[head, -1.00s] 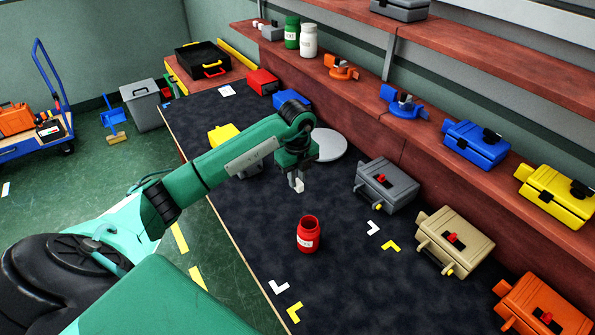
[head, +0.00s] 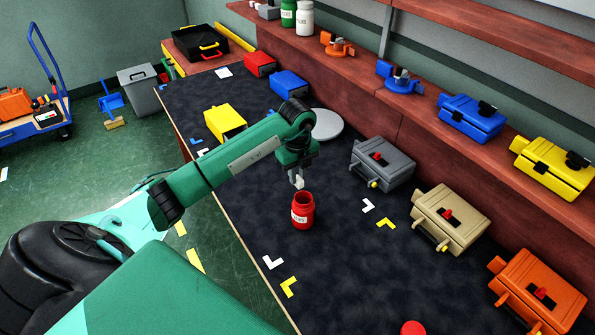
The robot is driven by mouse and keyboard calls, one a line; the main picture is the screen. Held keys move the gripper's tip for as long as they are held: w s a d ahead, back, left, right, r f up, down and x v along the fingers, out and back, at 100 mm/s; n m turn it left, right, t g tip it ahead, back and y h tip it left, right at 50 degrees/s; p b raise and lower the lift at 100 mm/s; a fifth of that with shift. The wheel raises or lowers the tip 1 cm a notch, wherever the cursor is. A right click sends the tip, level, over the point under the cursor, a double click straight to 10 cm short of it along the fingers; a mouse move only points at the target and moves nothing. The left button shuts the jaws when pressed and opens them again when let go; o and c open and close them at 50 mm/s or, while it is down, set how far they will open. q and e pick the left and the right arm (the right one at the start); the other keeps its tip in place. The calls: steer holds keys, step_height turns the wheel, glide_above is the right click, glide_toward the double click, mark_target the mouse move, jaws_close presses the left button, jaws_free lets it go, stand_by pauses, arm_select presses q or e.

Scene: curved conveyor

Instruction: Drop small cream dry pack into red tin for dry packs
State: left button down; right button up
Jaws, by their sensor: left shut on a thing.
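The red tin (head: 302,213) stands upright on the dark conveyor surface, with its open mouth facing up and a white label on its side. My left gripper (head: 298,178) is shut on the small cream dry pack (head: 299,184), which shows as a small pale piece at the fingertips. The pack is right over the tin's mouth, close to the rim; whether its lower end is inside the mouth I cannot tell. The fingers hide part of the pack. My right gripper is not in view.
A grey box (head: 383,165), a beige box (head: 450,220) and an orange box (head: 538,288) line the right side. A yellow box (head: 226,121) and a round grey disc (head: 327,124) lie behind my left arm. The surface around the tin is clear.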

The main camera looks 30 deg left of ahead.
arm_select(q)
steer(key=c, duration=1.2)
jaws_free()
steer(key=shift+c, duration=0.2)
steer(key=shift+r, duration=0.1)
step_height(320, 180, up, 14)
steer(key=b, duration=0.1)
steer(key=shift+f+b, duration=0.2)
steer(key=shift+b, duration=0.15)
